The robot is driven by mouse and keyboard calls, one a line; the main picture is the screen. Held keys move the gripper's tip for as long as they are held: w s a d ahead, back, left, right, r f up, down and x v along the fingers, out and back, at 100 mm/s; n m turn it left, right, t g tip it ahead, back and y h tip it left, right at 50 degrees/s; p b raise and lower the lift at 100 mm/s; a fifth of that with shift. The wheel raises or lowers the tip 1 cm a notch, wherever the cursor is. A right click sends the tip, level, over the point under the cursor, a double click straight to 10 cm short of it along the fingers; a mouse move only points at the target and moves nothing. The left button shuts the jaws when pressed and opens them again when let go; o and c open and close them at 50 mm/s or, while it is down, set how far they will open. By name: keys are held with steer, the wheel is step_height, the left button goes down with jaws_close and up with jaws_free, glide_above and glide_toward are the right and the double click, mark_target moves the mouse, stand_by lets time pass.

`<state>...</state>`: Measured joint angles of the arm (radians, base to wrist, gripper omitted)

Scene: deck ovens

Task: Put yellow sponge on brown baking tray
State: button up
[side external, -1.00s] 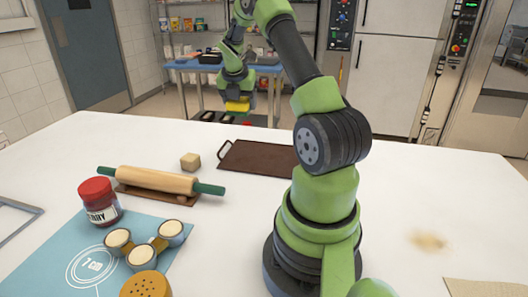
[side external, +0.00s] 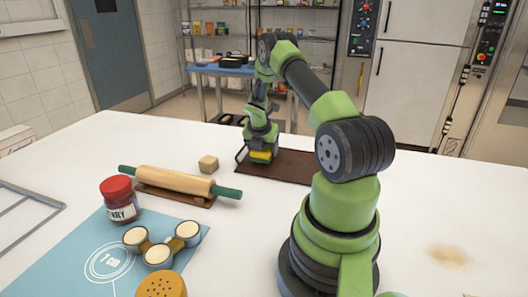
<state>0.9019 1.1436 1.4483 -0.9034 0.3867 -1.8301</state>
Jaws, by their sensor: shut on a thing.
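The yellow sponge (side external: 261,156) is held in my gripper (side external: 261,150), low over the left part of the brown baking tray (side external: 293,168). My gripper is shut on the sponge and points down. I cannot tell whether the sponge touches the tray. The tray lies flat on the white table, with a thin handle at its left end. My arm stands in front of the tray's right side and hides part of it.
A beige cube (side external: 208,163) sits left of the tray. A rolling pin (side external: 180,181) rests on a brown stand. A red-lidded jar (side external: 118,200), several cream-topped cups (side external: 159,255) and an orange-lidded shaker (side external: 162,285) are at the front left, by a blue mat (side external: 75,268).

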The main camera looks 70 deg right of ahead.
steer(key=shift+f, duration=0.55)
steer(key=o, duration=0.9)
steer(key=shift+f, duration=0.15)
